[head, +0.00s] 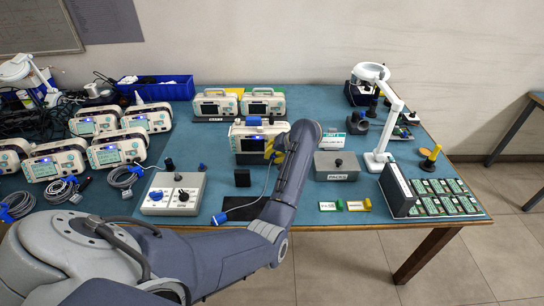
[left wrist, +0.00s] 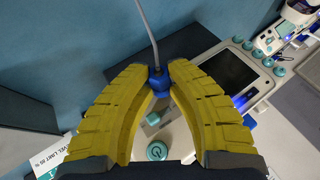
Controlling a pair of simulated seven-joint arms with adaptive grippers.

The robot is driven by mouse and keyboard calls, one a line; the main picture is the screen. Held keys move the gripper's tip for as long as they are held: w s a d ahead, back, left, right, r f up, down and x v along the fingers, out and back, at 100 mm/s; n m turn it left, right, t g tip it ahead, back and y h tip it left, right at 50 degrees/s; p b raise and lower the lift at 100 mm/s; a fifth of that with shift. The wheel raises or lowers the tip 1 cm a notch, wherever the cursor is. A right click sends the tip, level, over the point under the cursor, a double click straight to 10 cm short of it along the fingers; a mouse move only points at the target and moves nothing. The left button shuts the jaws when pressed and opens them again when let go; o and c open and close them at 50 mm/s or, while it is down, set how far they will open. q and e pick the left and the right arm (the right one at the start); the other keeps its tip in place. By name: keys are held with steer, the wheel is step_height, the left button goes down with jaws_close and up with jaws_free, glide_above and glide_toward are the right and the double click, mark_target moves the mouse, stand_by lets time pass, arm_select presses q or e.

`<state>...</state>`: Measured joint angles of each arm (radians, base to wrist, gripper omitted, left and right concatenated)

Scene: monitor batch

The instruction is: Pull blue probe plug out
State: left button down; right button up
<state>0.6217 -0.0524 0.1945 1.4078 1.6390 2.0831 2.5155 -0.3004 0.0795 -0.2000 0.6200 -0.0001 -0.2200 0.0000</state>
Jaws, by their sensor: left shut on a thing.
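The blue probe plug (left wrist: 158,80) sits between the yellow fingertips of my left gripper (left wrist: 161,74) in the left wrist view. The gripper is shut on it, and a grey cable (left wrist: 147,25) runs away from the plug. In the head view, my left gripper (head: 275,150) is at the right side of the middle monitor (head: 250,132), partly hidden by my own arm. The monitor's screen also shows in the left wrist view (left wrist: 230,70). I cannot tell whether the plug is still seated. My right gripper is not in view.
A grey box with knobs (head: 172,194) stands in front left, and a blue probe end (head: 219,218) lies near a black mat (head: 245,208). A grey FAULTS box (head: 337,166) stands at the right. Several monitors with coiled cables fill the left.

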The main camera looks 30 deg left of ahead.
mark_target(237, 210)
arm_select(q)
steer(key=shift+s+d, duration=0.1)
steer(key=shift+s, duration=0.05)
stand_by(0.3)
steer(key=shift+s+d, duration=0.65)
steer(key=shift+s, duration=0.35)
steer(key=shift+s+d, duration=0.65)
steer(key=shift+s, duration=0.35)
steer(key=shift+s, duration=0.1)
